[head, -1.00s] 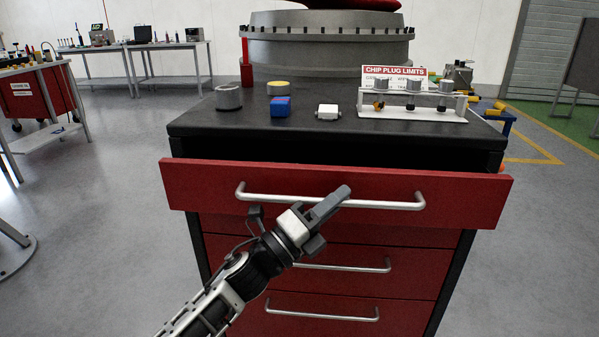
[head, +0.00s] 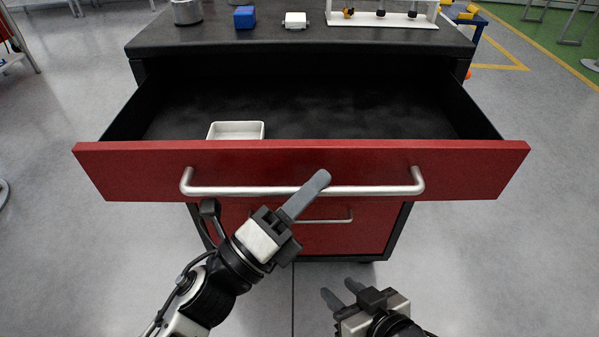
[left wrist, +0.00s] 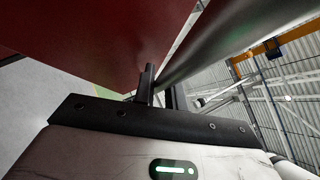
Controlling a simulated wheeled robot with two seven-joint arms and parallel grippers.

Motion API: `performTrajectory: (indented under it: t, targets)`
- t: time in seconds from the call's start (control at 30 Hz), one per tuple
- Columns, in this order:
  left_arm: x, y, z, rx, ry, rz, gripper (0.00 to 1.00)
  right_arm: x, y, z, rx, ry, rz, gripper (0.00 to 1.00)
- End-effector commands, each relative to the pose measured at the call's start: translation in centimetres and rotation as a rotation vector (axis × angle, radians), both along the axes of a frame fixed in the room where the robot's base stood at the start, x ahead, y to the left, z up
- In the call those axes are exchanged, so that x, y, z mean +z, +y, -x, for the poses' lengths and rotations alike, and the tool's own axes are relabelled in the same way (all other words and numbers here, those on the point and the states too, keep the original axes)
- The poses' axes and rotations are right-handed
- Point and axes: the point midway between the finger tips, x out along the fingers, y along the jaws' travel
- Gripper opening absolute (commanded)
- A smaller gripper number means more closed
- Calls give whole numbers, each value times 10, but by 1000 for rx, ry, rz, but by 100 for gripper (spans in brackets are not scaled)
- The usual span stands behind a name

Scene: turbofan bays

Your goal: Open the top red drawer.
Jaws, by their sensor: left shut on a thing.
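The top red drawer (head: 300,165) stands well pulled out of the cabinet, and its dark inside shows in the head view. Its silver bar handle (head: 240,190) runs across the front. My left gripper (head: 312,190) is shut on the handle right of its middle. In the left wrist view the fingers (left wrist: 155,85) are at the silver handle bar (left wrist: 215,40), beside the red drawer front (left wrist: 90,35). My right gripper (head: 340,295) is low in the head view, its two fingers apart, empty and clear of the drawer.
A small white tray (head: 236,131) lies in the drawer's left part. On the black cabinet top (head: 300,40) stand a grey cylinder (head: 187,12), a blue block (head: 244,17), a white part (head: 295,20) and a white rack (head: 382,18). A lower red drawer (head: 340,238) is shut.

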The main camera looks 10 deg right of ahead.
Motion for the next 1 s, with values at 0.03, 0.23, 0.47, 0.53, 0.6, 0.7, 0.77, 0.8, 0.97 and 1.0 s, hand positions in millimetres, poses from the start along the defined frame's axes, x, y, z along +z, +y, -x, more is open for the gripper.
performTrajectory:
  t: [0.03,0.23,0.47,0.53,0.6,0.7,0.77,0.8,0.97,1.0]
  targets:
    - [-1,0,1,-2,-1,-2,0,0,0,0,0,-1,0,36]
    - [-1,0,1,-2,-2,-3,0,1,0,-1,-1,-3,1,36]
    - [-1,0,1,-2,-1,-3,22,2,-1,-2,-1,-6,1,36]
    - [-1,0,1,-1,0,-2,22,3,-1,-2,-1,-7,1,36]
    - [-1,0,1,-1,-1,-2,22,3,-1,-2,-1,-8,0,36]
    - [-1,0,1,-1,-1,-2,22,4,-1,-2,-1,-9,1,36]
    - [0,0,1,0,-1,-1,22,4,-1,-2,0,-9,0,36]
    - [-1,0,1,0,-1,-1,22,4,-1,-2,0,-9,0,36]
    - [-6,8,5,0,2,-2,22,1,-1,-2,1,-10,1,36]
    - [-9,12,8,0,2,-2,22,0,-1,-2,1,-11,1,36]
